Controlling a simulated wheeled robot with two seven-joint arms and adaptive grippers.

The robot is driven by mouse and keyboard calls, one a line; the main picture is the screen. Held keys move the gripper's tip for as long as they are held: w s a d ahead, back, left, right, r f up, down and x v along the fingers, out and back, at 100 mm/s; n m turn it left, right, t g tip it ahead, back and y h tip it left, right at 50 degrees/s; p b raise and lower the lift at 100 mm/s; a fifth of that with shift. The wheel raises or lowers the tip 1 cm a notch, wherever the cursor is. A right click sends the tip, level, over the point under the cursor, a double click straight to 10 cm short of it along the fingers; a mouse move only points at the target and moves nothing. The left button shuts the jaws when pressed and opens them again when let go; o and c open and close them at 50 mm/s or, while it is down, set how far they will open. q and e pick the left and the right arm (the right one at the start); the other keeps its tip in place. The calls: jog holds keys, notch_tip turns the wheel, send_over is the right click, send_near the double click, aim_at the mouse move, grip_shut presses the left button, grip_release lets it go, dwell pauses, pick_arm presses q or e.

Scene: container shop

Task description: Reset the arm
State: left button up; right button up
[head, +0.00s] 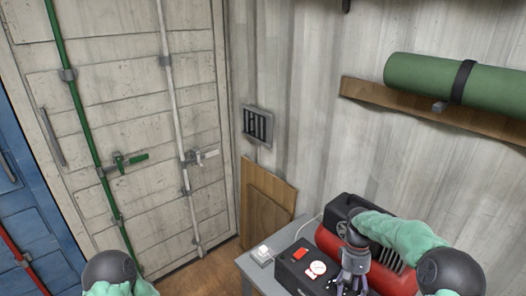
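My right arm reaches in from the lower right, and my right gripper (352,283) points down over the front of a red and black compressor (330,243). Its fingers are small and partly cut off at the bottom edge, so whether they are apart or closed is unclear. I cannot tell whether they touch the compressor. My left arm shows only as a dark joint and a green cover at the lower left; its gripper is outside the view.
The compressor has a black box (290,268) with a red switch (300,253) and a round gauge (317,268). It stands on a grey table (247,264) beside a small white switch box (262,253). A shelf (366,96) holds a green roll (420,78). Container doors (130,120) stand left.

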jog(key=s+a+f+t+y, duration=0.15)
jog(key=s+a+f, duration=0.3)
jog(key=f, duration=0.55)
jog(key=s+a+f+y, duration=0.25)
jog(key=a+f, duration=0.35)
jog(key=f, duration=0.3)
jog(key=s+a+f+m+t, duration=0.1)
jog(key=s+a+f, duration=0.2)
jog(key=s, duration=0.5)
jog(key=s+a+f+m+t, duration=0.2)
jog(key=s+a+f, duration=0.15)
jog(key=s, duration=0.55)
pick_arm(q)
notch_tip(320, 180, down, 14)
jog(key=b, duration=1.4)
jog(key=shift+w, duration=0.3)
pick_arm(e)
notch_tip(320, 180, down, 12)
jog(key=w+a+n, duration=0.1)
jog(key=w, duration=0.1)
jog(key=shift+w+f, duration=0.25)
jog(key=shift+w, duration=0.05)
pick_arm(q)
jog(key=shift+f, duration=0.1)
